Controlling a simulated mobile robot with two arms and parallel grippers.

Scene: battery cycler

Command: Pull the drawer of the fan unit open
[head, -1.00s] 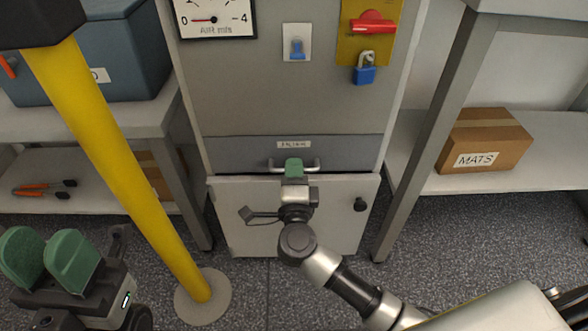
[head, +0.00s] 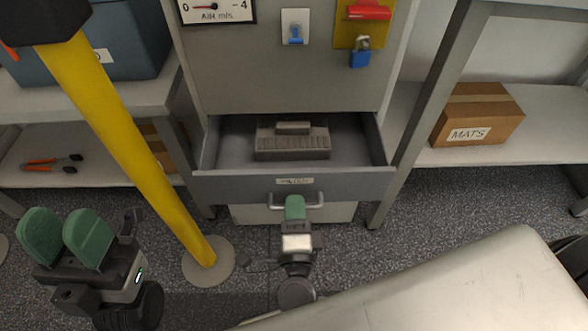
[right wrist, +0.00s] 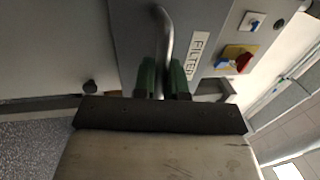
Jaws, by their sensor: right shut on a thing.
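The drawer (head: 225,187) of the grey fan unit (head: 290,75) stands well open. A grey ribbed block (head: 292,147) lies inside it. My right gripper (head: 295,207) is at the middle of the drawer front, shut on the bar handle (head: 318,203). In the right wrist view the green fingers (right wrist: 163,80) stand on both sides of the metal handle (right wrist: 165,45), beside a label on the drawer front. My left gripper (head: 66,238) is at the lower left, its green fingers apart and empty.
A yellow post (head: 125,150) on a round base stands between my left gripper and the drawer. A shelf on the right holds a MATS box (head: 478,114). A left shelf holds orange-handled pliers (head: 45,164) and a blue bin (head: 125,45). A blue padlock (head: 360,56) hangs above.

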